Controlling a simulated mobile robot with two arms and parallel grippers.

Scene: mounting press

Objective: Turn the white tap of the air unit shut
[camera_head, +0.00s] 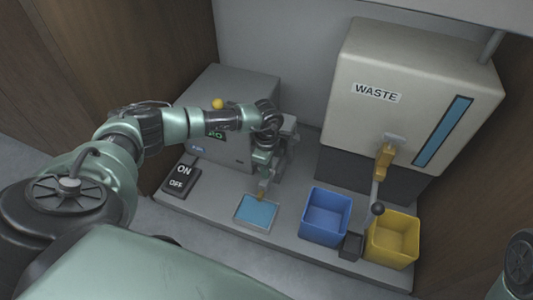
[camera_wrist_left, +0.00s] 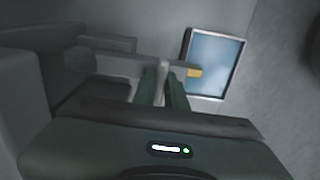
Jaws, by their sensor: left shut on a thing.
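The air unit is probably the grey box (camera_head: 240,88) with a small green display, at the back left in the head view. My left gripper (camera_head: 265,172) reaches down at the front right of this box. In the left wrist view the white tap (camera_wrist_left: 162,72) shows as a short pale bar between the two fingers of my left gripper (camera_wrist_left: 163,90). The gripper is shut on it. In the head view the tap is mostly hidden by my wrist, and I cannot tell its angle. My right gripper is out of view.
A blue pad in a pale frame (camera_head: 257,211) lies just before the gripper, with a yellow-tipped grey arm (camera_wrist_left: 193,72) over its edge. An ON/OFF switch (camera_head: 181,180) is left. Blue (camera_head: 325,228) and yellow bins (camera_head: 392,252) and a WASTE machine (camera_head: 400,70) stand right.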

